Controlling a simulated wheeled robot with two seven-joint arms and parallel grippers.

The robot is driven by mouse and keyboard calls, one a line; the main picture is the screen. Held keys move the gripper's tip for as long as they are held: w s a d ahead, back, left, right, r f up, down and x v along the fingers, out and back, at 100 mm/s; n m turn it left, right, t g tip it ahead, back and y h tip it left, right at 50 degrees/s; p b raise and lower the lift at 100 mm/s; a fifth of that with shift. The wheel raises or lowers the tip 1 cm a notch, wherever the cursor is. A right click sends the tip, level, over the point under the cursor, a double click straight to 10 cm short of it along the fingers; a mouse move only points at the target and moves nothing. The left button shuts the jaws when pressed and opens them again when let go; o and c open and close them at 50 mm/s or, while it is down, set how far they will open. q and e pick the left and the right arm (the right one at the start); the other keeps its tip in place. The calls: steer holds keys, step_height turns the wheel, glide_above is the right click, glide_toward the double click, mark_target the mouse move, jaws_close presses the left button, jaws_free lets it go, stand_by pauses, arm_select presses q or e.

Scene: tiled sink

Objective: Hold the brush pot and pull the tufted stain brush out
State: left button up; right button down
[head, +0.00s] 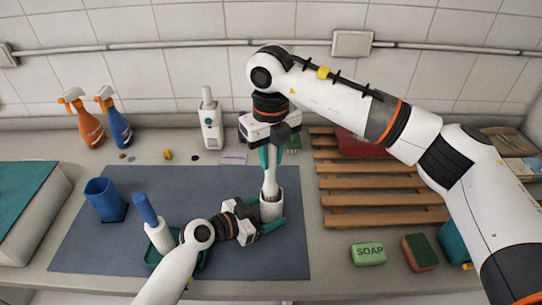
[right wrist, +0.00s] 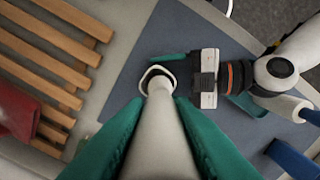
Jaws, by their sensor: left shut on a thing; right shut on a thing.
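The white brush pot (head: 271,208) stands upright on the grey-blue mat (head: 90,245). My left gripper (head: 268,226) is low at the pot, shut on it. The tufted stain brush (head: 271,178) is upright, its pale handle rising from the pot's mouth; its tuft is hidden. My right gripper (head: 271,155) comes from above and is shut on the handle. In the right wrist view, the handle (right wrist: 160,140) runs between the teal fingers toward the pot's rim (right wrist: 146,80). My left gripper (right wrist: 178,72) shows beside the pot there.
A wooden slatted rack (head: 350,200), green soap (head: 368,254) and a sponge (head: 419,252) lie to the right. A blue cup (head: 104,199) and a blue-handled brush in a white holder (head: 159,236) stand left. Spray bottles (head: 85,122) and a white bottle (head: 210,125) stand behind.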

stand_by(0.4)
arm_select(q)
steer(key=o, duration=1.1)
steer(key=shift+c, duration=0.2)
steer(key=v, duration=1.1)
steer(key=shift+s+a+r, duration=0.15)
steer(key=shift+s+a, duration=0.05)
steer(key=shift+s+a+r, duration=0.1)
steer(key=shift+a+r, duration=0.05)
steer(key=shift+r, duration=0.05)
arm_select(e)
steer(key=shift+r, duration=0.25)
arm_select(q)
steer(key=shift+r+p, duration=0.65)
steer(key=shift+p, duration=0.1)
arm_select(e)
steer(key=shift+r, duration=1.7)
arm_select(q)
steer(key=shift+f, duration=0.1)
arm_select(e)
steer(key=shift+f, duration=0.1)
